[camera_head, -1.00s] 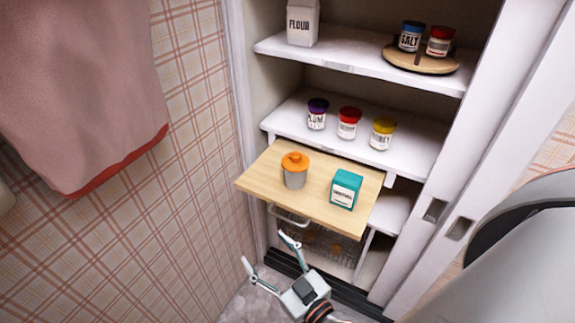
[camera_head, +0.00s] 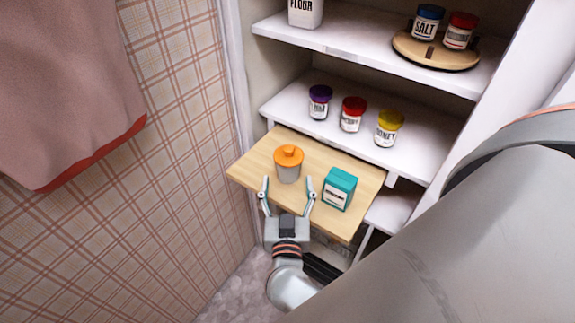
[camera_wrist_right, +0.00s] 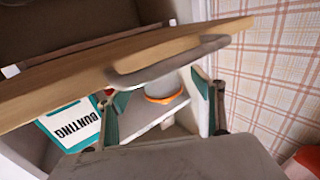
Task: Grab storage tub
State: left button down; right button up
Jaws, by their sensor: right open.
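The storage tub, a grey container with an orange lid (camera_head: 288,164), stands upright on the pulled-out wooden shelf (camera_head: 330,215). My right gripper (camera_head: 287,185) is open and empty in front of the tub, its fingers spread to the tub's left and right. The fingers appear over the shelf's front part, apart from the tub. In the upside-down right wrist view, the tub (camera_wrist_right: 158,83) shows between the fingers of the gripper (camera_wrist_right: 160,98), partly hidden by a metal handle. My left gripper is not in view.
The shelf's handle (camera_wrist_right: 165,65) crosses the wrist view. Jars (camera_head: 352,114) stand on the white shelf behind. Plaid wall (camera_head: 190,200) lies left.

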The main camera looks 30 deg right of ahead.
jog(key=x, duration=0.6)
jog(key=shift+w+d+r, duration=0.15)
jog(key=shift+d+r, duration=0.05)
jog(key=shift+d, duration=0.1)
jog(key=c, duration=1.2)
